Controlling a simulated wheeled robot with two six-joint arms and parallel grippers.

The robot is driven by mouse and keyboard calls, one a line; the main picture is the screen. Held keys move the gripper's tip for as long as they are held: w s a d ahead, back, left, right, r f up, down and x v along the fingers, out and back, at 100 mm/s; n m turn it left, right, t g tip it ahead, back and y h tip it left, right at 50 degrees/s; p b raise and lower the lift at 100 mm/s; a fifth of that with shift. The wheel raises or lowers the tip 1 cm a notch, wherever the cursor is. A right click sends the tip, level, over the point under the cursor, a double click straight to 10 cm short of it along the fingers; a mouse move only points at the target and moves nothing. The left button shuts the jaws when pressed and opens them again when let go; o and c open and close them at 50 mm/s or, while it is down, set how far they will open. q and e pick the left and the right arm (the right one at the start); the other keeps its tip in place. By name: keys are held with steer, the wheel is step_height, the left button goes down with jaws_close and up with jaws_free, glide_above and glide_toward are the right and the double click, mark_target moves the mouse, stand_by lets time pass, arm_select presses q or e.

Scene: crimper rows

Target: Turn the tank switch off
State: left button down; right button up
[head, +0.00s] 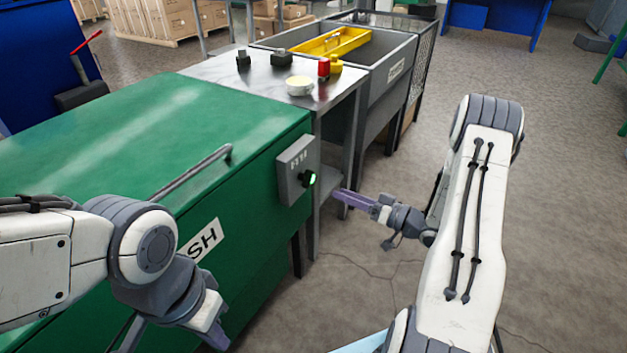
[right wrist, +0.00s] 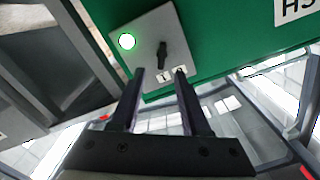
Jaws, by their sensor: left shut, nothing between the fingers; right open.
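The tank switch is on a grey control box (head: 296,170) fixed to the front end of the green tank (head: 90,140). In the right wrist view the box's plate (right wrist: 152,42) carries a black knob (right wrist: 162,56), a lit green lamp (right wrist: 127,41) and small 1 and 0 labels below the knob. My right gripper (head: 345,198) is just right of the box, apart from it. In the right wrist view its two fingers (right wrist: 160,77) are open, pointing at the knob, with nothing between them. My left gripper (head: 218,338) hangs low in front of the tank, shut and empty.
A metal table (head: 225,72) behind the tank holds a white round container (head: 299,86), a red item (head: 323,68) and dark blocks. A grey sink with a yellow tray (head: 330,42) stands beyond. A bar handle (head: 190,172) runs along the tank lid. The floor (head: 560,200) at right is clear.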

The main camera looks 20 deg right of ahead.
mark_target(307, 179)
steer(key=b+x, duration=0.1)
steer(key=x, duration=0.9)
steer(key=shift+r, duration=0.2)
steer(key=shift+a, duration=0.1)
jaws_close()
